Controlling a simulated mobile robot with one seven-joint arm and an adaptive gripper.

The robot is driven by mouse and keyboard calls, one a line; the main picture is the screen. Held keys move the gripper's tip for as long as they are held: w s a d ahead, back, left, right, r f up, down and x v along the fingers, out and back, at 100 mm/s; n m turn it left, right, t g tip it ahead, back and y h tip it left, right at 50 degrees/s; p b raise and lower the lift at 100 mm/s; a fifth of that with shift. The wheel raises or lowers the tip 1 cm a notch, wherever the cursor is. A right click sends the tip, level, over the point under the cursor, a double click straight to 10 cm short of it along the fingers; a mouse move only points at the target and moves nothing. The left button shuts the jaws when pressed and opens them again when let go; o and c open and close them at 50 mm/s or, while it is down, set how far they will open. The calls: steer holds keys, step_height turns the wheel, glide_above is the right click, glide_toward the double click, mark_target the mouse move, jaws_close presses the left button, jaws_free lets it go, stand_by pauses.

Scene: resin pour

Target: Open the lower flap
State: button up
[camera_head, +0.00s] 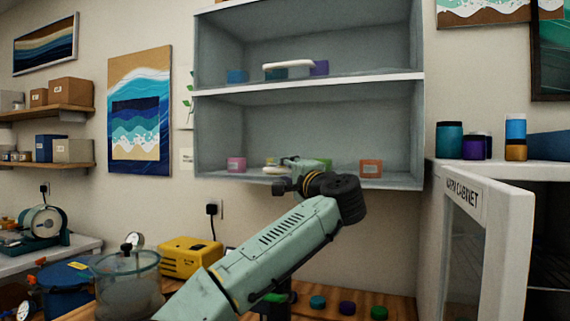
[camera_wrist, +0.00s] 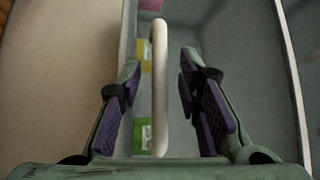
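The wall cabinet has an upper and a lower compartment. The lower flap (camera_head: 300,125) looks like a clear, shut panel, with jars showing behind it. Its pale bar handle (camera_wrist: 160,90) lies between my gripper's fingers in the wrist view, with a visible gap on each side. My gripper (camera_head: 290,175) is at the lower edge of the cabinet in the head view and hides part of that handle. In the wrist view my gripper (camera_wrist: 160,95) is open, with purple pads on both sides of the bar. How deep the bar sits between the pads is hard to tell.
The upper handle (camera_head: 288,65) is above. A pink jar (camera_head: 236,164) and an orange jar (camera_head: 370,168) stand in the lower compartment. The warm cabinet's door (camera_head: 488,245) stands open at right. A yellow case (camera_head: 187,257) and a clear pot (camera_head: 127,282) stand below left.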

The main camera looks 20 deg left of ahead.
steer(key=shift+w+a, duration=0.35)
jaws_close()
stand_by(0.8)
